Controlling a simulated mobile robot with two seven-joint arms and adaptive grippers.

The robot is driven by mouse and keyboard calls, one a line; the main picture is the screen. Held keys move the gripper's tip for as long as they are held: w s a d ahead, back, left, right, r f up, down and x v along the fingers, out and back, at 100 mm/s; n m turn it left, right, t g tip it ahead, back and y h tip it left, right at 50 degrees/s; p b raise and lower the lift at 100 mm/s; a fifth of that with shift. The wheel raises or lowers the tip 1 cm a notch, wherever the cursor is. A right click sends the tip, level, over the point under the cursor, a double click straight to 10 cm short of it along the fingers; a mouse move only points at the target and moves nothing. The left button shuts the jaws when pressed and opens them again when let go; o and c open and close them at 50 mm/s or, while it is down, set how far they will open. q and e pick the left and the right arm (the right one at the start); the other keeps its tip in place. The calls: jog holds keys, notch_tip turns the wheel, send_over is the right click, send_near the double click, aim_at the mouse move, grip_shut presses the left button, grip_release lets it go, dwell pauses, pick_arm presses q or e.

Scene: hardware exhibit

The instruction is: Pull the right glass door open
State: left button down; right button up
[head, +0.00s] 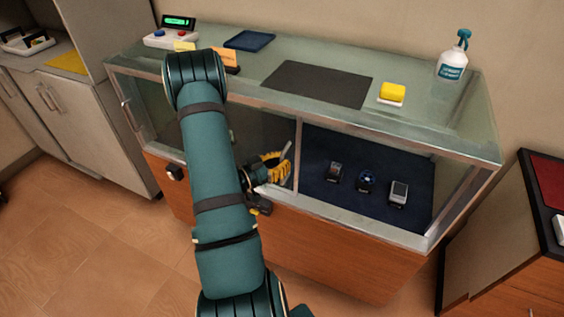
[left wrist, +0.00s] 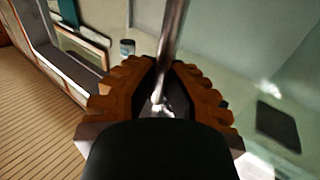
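The right glass door (head: 365,150) is the clear right front pane of the display case, beside a pale upright frame at the middle. Its metal bar handle (head: 287,152) stands near that upright. I cannot tell whether this door is fully closed. My left gripper (head: 275,167), with yellow toothed fingers, is at the handle. In the left wrist view the handle (left wrist: 172,40) runs between the fingers of my left gripper (left wrist: 164,75), which close in on it from both sides. My right gripper is not in view.
Several small devices, such as one watch (head: 398,192), stand on a dark mat inside the case. A dark-edged cabinet (head: 515,235) stands close at right; floor (head: 90,235) is clear at left.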

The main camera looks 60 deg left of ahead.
pick_arm(q)
jog(key=c, duration=1)
grip_release()
jog(key=shift+s, duration=0.15)
jog(key=s, duration=1.1)
jog(key=shift+s+d, duration=0.1)
jog(key=shift+s, duration=0.3)
